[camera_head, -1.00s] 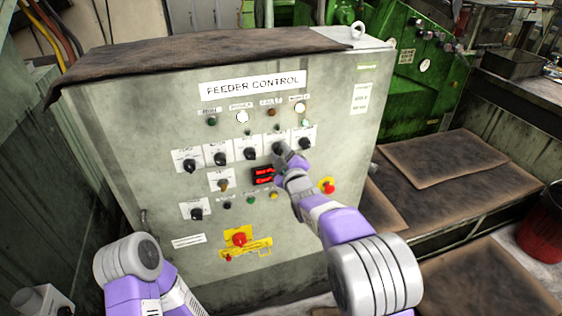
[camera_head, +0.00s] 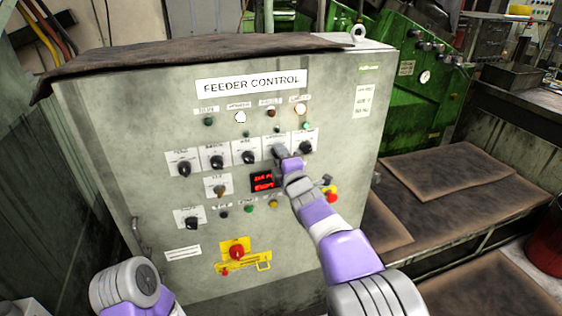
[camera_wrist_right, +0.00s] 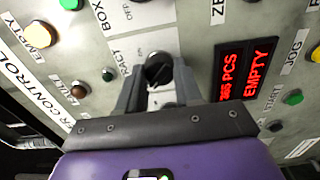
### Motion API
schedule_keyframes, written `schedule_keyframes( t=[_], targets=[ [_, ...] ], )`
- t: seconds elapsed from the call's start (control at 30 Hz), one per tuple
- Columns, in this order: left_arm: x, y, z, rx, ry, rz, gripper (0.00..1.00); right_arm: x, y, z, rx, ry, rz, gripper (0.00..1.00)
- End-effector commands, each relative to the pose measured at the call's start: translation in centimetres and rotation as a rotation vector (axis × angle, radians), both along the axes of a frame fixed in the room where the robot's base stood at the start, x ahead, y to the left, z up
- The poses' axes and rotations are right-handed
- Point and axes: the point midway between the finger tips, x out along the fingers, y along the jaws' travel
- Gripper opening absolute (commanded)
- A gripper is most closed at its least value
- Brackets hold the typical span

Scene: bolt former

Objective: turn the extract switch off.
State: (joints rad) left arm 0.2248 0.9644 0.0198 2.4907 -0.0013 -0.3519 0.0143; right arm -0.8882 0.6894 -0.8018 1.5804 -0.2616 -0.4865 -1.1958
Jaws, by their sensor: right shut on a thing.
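The extract switch (camera_wrist_right: 158,68) is a black rotary knob on a white plate. In the right wrist view it sits between the two fingers of my right gripper (camera_wrist_right: 158,82), which is shut on it; its label is partly covered and reads "RACT". In the head view my right gripper (camera_head: 281,151) is at the fourth switch of the upper row and hides the knob. Which way the knob points is hard to tell. My left gripper is out of view; only part of my left arm shows at the lower left.
The grey feeder control cabinet (camera_head: 120,130) carries neighbouring knobs left (camera_head: 248,157) and right (camera_head: 305,147) of the switch. A red display (camera_head: 263,181) sits just below. A red emergency button (camera_head: 331,196) is right of my right arm, and a red-and-yellow switch (camera_head: 237,250) is lower down.

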Motion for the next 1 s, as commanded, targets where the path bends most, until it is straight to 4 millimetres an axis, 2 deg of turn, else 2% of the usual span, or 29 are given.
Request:
schedule_keyframes(
  t=[0.53, 0.57, 0.7, 0.73, 1.0],
  targets=[
    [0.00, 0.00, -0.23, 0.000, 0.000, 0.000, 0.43, 0.00, 0.00, 0.07, -0.025, -0.009, 0.000, 0.04],
    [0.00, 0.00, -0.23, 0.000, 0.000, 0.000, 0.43, 0.00, 0.00, 0.06, -0.025, -0.009, 0.000, 0.36],
    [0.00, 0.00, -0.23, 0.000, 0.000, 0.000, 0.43, 0.00, 0.00, 0.05, -0.024, -0.009, 0.000, 0.58],
    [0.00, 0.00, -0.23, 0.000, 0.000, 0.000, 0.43, 0.00, -0.01, 0.05, -0.024, -0.009, 0.000, 0.60],
    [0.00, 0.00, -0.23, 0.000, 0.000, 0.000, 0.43, -0.06, -0.02, 0.03, -0.024, -0.008, 0.000, 0.60]
  ],
)
